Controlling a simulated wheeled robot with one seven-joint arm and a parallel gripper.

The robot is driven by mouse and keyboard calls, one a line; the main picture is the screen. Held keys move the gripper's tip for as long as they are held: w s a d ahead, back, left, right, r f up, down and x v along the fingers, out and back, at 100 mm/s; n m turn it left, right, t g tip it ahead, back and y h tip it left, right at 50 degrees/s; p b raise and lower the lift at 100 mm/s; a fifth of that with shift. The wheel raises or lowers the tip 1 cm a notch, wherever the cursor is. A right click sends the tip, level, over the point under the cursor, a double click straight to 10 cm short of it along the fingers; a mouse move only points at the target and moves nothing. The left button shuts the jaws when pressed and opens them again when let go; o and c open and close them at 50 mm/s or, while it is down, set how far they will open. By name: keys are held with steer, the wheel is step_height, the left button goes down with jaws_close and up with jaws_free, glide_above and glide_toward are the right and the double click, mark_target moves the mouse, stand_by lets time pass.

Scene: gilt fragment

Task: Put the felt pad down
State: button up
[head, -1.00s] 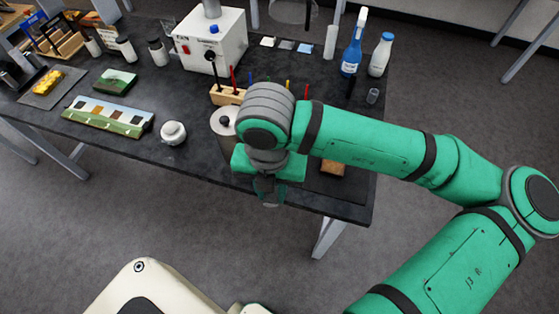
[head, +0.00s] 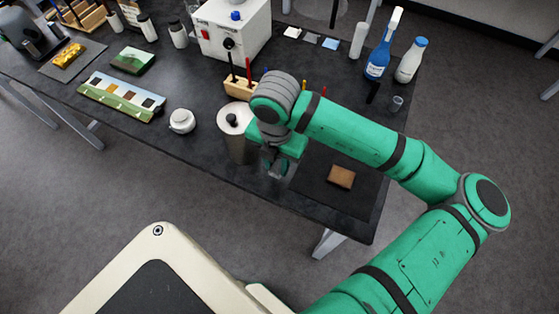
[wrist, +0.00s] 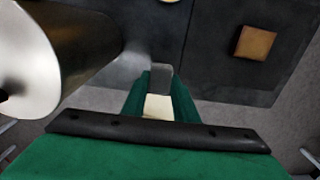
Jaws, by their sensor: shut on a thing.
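My gripper (head: 277,168) points down at the table's front part, between the metal canister (head: 235,145) and the dark mat (head: 310,174). In the wrist view, my gripper (wrist: 160,92) is shut on a small cream pad, which I take to be the felt pad (wrist: 158,107). The pad shows between the fingers, partly hidden by them. I cannot make it out in the head view. Whether it touches the table is not clear.
The canister stands close on the left and also fills the left of the wrist view (wrist: 70,50). A brown block (head: 341,176) lies on the mat. A white jar (head: 182,121), a pen rack (head: 240,87) and bottles (head: 378,45) stand around. Bare tabletop (head: 205,155) lies left of the canister.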

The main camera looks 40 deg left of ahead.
mark_target(278, 162)
steer(key=shift+w+a+f, duration=0.25)
steer(key=shift+f, duration=0.25)
steer(key=f, duration=0.3)
steer(key=shift+w+a, duration=0.1)
steer(key=shift+w, duration=0.25)
steer(key=shift+f, duration=0.4)
steer(key=shift+a, duration=0.1)
steer(key=shift+s+f, duration=0.1)
steer(key=shift+f, duration=0.05)
steer(key=o, duration=1)
steer(key=shift+c, duration=0.2)
